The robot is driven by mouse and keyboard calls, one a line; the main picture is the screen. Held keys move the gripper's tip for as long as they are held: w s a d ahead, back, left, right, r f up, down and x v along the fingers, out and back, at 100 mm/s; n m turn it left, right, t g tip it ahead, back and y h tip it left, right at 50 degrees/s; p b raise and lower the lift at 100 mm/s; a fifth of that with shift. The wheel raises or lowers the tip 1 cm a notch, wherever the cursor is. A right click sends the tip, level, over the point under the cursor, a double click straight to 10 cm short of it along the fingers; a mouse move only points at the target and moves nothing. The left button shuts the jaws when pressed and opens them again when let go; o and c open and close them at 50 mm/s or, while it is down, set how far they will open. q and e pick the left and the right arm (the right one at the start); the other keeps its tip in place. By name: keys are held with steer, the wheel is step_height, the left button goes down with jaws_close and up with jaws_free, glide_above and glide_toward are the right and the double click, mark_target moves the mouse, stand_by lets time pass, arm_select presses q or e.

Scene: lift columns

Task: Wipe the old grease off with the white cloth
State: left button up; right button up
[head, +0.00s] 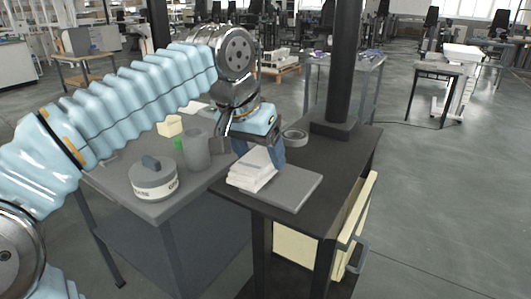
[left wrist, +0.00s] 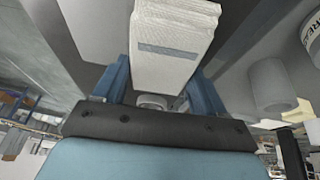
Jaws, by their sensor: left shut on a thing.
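My left gripper (head: 262,146) is above the dark table and shut on a white folded cloth (head: 252,170). In the left wrist view the cloth (left wrist: 172,38) sits between the two blue fingers of the gripper (left wrist: 160,82) and shows a grey strip on its side. The cloth hangs over, or rests at, the left part of a flat grey plate (head: 296,188); whether they touch I cannot tell. A round grey tin (head: 154,182) with a dark handle and lettering ending in "SE" stands on the grey table to the left. No grease patch is clearly visible. My right gripper is not in view.
A grey cylinder (head: 196,150) stands beside the tin, with a green object (head: 178,143) and a pale yellow block (head: 168,126) behind it. A ring-shaped roll (head: 295,137) lies behind the plate. A black column (head: 344,60) rises from the dark table (head: 345,150).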

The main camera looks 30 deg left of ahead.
arm_select(q)
steer(key=shift+w+d+f, duration=0.15)
steer(key=shift+w+d, duration=0.05)
steer(key=shift+w, duration=0.75)
steer(key=shift+s+d, duration=0.15)
steer(key=shift+d, duration=1.5)
steer(key=shift+s+d, duration=0.15)
steer(key=shift+d, duration=1.5)
steer(key=shift+s+d, duration=0.15)
steer(key=shift+d, duration=1.5)
steer(key=shift+a+r, duration=0.2)
steer(key=shift+a, duration=1.6)
steer(key=shift+w+a+f, duration=0.1)
steer(key=shift+w+a, duration=0.05)
steer(key=shift+a, duration=0.65)
steer(key=shift+w+a+f, duration=0.1)
steer(key=shift+w+a, duration=0.05)
steer(key=shift+a, duration=0.65)
steer(key=shift+w+a+r, duration=0.15)
steer(key=shift+a, duration=1.5)
steer(key=shift+r, duration=3)
